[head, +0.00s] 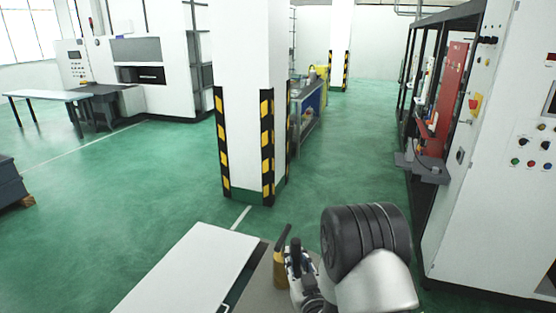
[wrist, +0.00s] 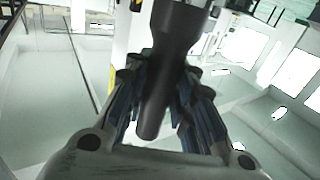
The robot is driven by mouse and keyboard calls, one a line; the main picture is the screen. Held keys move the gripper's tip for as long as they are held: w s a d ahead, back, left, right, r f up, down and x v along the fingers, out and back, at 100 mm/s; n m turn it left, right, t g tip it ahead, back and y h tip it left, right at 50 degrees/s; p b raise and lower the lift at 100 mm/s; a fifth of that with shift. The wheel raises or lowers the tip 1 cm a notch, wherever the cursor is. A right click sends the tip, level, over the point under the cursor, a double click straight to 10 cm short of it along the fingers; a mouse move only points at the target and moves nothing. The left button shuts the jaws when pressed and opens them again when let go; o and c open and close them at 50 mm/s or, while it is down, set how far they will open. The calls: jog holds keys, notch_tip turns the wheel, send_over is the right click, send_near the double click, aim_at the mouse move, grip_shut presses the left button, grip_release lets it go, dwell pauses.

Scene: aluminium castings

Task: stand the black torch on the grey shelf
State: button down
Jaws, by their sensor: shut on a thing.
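The black torch shows in the head view (head: 283,237) as a slim dark cylinder, tilted, rising at the left side of my gripper (head: 294,258). In the wrist view the torch (wrist: 167,70) lies between the blue-lined fingers of my gripper (wrist: 160,82), which are shut on its body. Its wider end points to the top of that view and its narrower end towards the palm. In the head view my gripper and arm hide part of it. No surface in view is clearly the grey shelf; a grey-beige surface (head: 257,287) lies beside and below my gripper.
A mustard-coloured bottle-like thing (head: 280,269) stands close to my gripper's left side. A white tabletop (head: 190,272) lies to the left. A white pillar (head: 248,90) with striped guards stands ahead. A control cabinet (head: 480,200) stands at right. Green floor is clear between.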

jog(key=s+d+r+m+h, duration=0.2)
jog(key=d+r+m+h, duration=0.1)
jog(key=d+r, duration=0.6)
notch_tip(320, 180, up, 3)
jog(key=shift+s+f+h, duration=0.1)
jog(key=shift+s+h, duration=0.3)
jog(key=shift+h, duration=0.1)
jog(key=shift+d, duration=0.2)
